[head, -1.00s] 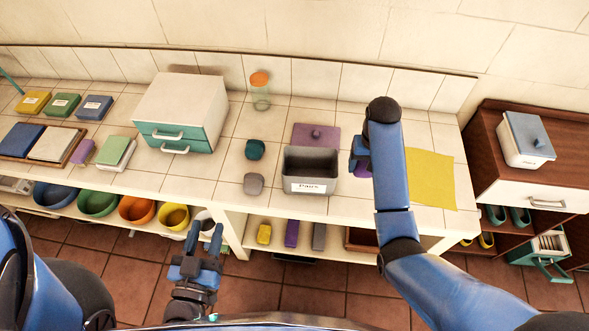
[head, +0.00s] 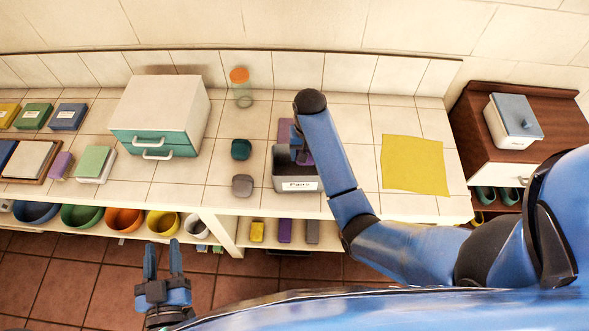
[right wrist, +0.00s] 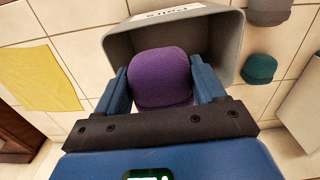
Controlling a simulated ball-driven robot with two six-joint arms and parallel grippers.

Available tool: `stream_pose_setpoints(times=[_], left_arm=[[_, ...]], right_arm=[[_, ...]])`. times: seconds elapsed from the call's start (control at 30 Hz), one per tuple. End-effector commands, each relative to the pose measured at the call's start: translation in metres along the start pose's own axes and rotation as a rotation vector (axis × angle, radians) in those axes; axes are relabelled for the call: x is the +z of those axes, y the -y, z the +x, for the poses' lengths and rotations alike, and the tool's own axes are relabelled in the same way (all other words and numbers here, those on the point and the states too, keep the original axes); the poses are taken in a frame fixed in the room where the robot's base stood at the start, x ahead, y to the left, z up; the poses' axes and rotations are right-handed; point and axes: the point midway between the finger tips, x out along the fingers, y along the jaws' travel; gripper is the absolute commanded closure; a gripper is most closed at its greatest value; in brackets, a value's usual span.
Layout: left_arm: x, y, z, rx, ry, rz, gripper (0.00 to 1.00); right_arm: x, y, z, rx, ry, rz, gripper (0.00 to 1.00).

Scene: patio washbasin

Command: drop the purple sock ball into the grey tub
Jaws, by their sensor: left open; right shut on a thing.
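The purple sock ball (right wrist: 160,78) is between the two blue fingers of my right gripper (right wrist: 161,88), which is shut on it. In the right wrist view the ball shows against the open mouth of the grey tub (right wrist: 228,45). In the head view my right gripper (head: 298,152) is over the tub (head: 279,186), which has a white label on its front. My arm hides part of the tub and most of the ball there. My left gripper (head: 162,246) is open and empty, in front of the counter at lower left.
A yellow cloth (head: 415,165) lies to the right. A white drawer box (head: 160,105) stands further left.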

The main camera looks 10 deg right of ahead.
Motion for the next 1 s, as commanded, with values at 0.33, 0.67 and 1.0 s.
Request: stream_pose_setpoints(times=[0.33, 0.67, 1.0], left_arm=[[0.0, 0.0, 0.0, 0.0, 0.0, 0.0, 0.57], [0.0, 0.0, 0.0, 0.0, 0.0, 0.0, 0.57], [0.0, 0.0, 0.0, 0.0, 0.0, 0.0, 0.57]], right_arm=[[0.001, 0.0, 0.028, 0.001, 0.002, -0.001, 0.6], [0.0, 0.0, 0.032, 0.0, 0.001, -0.001, 0.6], [0.0, 0.0, 0.032, 0.0, 0.0, -0.001, 0.01]])
